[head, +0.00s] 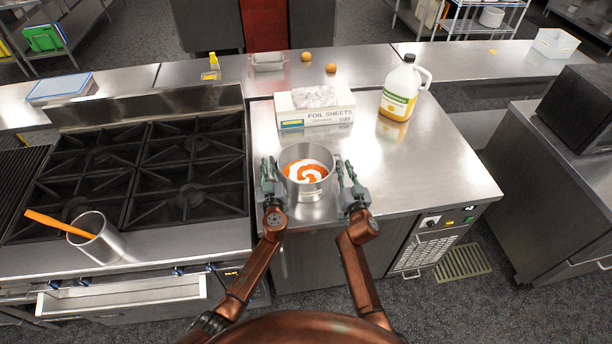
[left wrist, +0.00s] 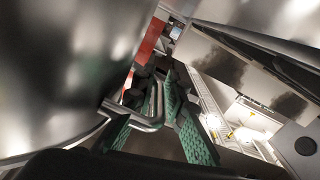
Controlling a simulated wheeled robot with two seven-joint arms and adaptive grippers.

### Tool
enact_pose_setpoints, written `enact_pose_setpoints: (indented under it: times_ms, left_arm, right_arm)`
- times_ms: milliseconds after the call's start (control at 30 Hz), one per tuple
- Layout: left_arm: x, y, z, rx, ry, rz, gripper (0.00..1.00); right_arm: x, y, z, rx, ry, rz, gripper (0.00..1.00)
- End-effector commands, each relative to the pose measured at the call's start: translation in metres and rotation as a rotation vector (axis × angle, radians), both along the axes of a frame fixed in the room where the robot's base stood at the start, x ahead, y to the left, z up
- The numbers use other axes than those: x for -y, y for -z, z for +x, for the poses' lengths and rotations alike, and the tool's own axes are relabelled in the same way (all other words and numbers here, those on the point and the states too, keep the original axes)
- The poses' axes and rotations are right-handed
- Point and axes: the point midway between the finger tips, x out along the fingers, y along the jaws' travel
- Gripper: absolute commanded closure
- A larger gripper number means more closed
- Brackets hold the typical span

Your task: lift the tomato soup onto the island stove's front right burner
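The tomato soup, red-orange with a white swirl, fills a steel pot (head: 307,187) standing upright on the steel counter beside the stove. My left gripper (head: 268,172) is at the pot's left side, fingers apart. In the left wrist view, the pot's wire handle (left wrist: 153,122) lies between its green finger pads (left wrist: 158,110), with gaps showing. My right gripper (head: 346,172) is at the pot's right side, fingers apart; the right handle is hard to make out. The stove's front right burner (head: 190,195) is bare, left of the pot.
A steel pot with an orange utensil (head: 97,240) stands at the stove's front left. A foil sheets box (head: 315,110) is behind the soup pot, and a yellow-filled jug (head: 400,90) is behind right. An open drawer (head: 125,295) juts out below the stove.

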Motion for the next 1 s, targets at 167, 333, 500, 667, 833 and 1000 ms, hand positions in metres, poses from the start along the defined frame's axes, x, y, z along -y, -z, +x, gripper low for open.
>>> enact_pose_setpoints:
  times_ms: [167, 333, 500, 667, 833, 1000]
  left_arm:
    - [0.0001, 0.0000, 0.0000, 0.000, 0.000, 0.000, 0.88]
    - [0.0001, 0.0000, -0.0001, 0.000, 0.000, 0.000, 0.97]
    - [0.0000, 0.0000, -0.0002, 0.000, 0.000, 0.001, 1.00]
    - [0.0000, 0.0001, -0.0003, 0.000, 0.000, 0.001, 1.00]
    - [-0.0001, 0.0002, -0.0003, 0.000, 0.000, 0.001, 1.00]
    - [-0.0001, 0.0005, -0.0004, 0.000, -0.001, 0.001, 1.00]
  right_arm:
    - [0.0001, 0.0000, -0.0001, 0.000, 0.000, 0.000, 0.83]
    - [0.0002, 0.0001, -0.0002, 0.000, 0.000, 0.000, 0.93]
    - [0.0002, 0.0001, -0.0002, 0.000, 0.000, -0.001, 1.00]
    - [0.0003, 0.0002, -0.0002, 0.000, 0.000, -0.001, 1.00]
    - [0.0004, 0.0003, -0.0002, 0.000, 0.001, -0.001, 1.00]
    - [0.0005, 0.0004, -0.0002, 0.000, 0.001, -0.001, 1.00]
